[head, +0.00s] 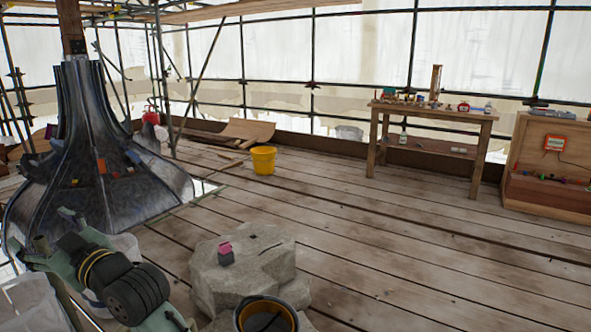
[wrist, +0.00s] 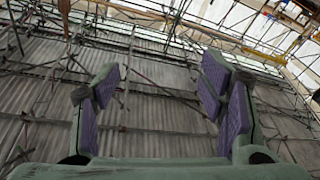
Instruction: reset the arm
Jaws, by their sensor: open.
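My gripper (wrist: 160,82) shows in the wrist view with its green fingers and purple pads spread wide apart. Nothing is between the pads. Beyond them are scaffold poles and grey ribbed sheeting, out of focus in places. In the head view, green and black parts that look like my arm (head: 125,285) are at the lower left, in front of the dark spire base. I cannot make out the fingertips there.
The dark flared spire (head: 115,190) stands at the left. A pale stone block (head: 215,275) with a small pink-topped item (head: 225,252) and a bucket (head: 266,314) are near the front. A yellow bucket (head: 263,161), workbench (head: 440,116) and wooden chest (head: 545,195) stand farther back. Mid-right planks are clear.

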